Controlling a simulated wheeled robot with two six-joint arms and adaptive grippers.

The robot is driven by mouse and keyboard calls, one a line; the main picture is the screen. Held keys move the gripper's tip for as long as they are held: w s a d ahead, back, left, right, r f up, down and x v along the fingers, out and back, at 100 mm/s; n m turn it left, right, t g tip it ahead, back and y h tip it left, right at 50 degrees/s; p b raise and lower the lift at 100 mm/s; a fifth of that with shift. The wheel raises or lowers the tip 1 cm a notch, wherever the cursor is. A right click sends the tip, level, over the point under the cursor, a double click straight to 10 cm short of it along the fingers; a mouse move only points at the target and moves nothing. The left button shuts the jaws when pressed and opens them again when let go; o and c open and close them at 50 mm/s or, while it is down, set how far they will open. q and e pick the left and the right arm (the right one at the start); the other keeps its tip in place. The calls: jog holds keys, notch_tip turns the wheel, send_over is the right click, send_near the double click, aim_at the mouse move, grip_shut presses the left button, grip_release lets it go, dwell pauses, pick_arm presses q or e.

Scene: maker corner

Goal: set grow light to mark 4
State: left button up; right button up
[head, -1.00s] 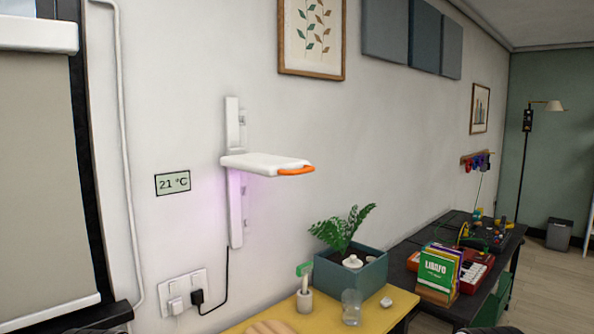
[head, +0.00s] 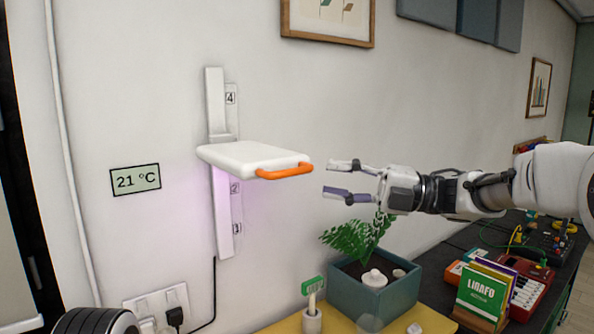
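The grow light (head: 250,157) is a white panel with an orange handle (head: 285,171) at its front right edge. It sits on a white vertical wall rail (head: 217,105). Beside the rail a scale (head: 231,96) shows marks 4, 2 and 1. The panel is below mark 4 and above mark 2, and it hides the scale between them. Purple light glows beneath it. My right gripper (head: 338,181) is open and empty, just right of the handle and apart from it, fingers pointing left.
A teal planter (head: 372,301) with a fern stands below on a yellow table (head: 286,325). A small pot with a green tag (head: 312,316) is left of it. A 21 °C display (head: 135,179) hangs left of the rail. A black cord runs down to the outlet.

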aim_at(297, 173)
jog(key=a+p, duration=0.1)
jog(key=a, duration=0.1)
jog(key=a+p, duration=0.1)
jog(key=a, duration=0.2)
jog(key=w+a+r+p, duration=0.1)
jog(key=a, duration=0.1)
jog(key=shift+a+r, duration=0.1)
jog(key=shift+a, duration=0.25)
jog(key=shift+s+a+r, duration=0.15)
jog(key=shift+s+a, duration=0.15)
jog(key=shift+s, duration=0.15)
jog(key=shift+w+d, duration=0.2)
jog(key=shift+w, duration=0.1)
grip_shut()
pick_arm(q)
jog(key=r, duration=0.3)
jog(key=shift+s+a+r, duration=0.1)
jog(key=shift+s+r, duration=0.1)
jog(key=shift+s, duration=0.05)
pick_arm(e)
jog(key=shift+s, duration=0.1)
